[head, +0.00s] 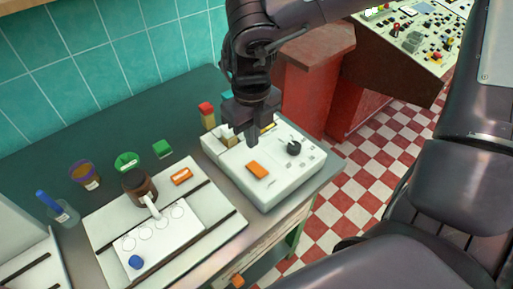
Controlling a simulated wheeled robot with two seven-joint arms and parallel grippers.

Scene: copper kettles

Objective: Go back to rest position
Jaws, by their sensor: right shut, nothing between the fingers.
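My right gripper (251,137) hangs pointing down over the white control box (285,185) on the counter. It is shut with nothing in it. Its fingertips are near the back part of the box; I cannot tell whether they touch it. My left gripper is out of view. A brown copper-coloured pot (138,184) with a pale handle stands on the white board (215,232) to the left of the box.
The box has an orange block (257,169) and a black knob (294,148). A red cabinet (310,85) stands behind. Checkered floor (365,185) lies right.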

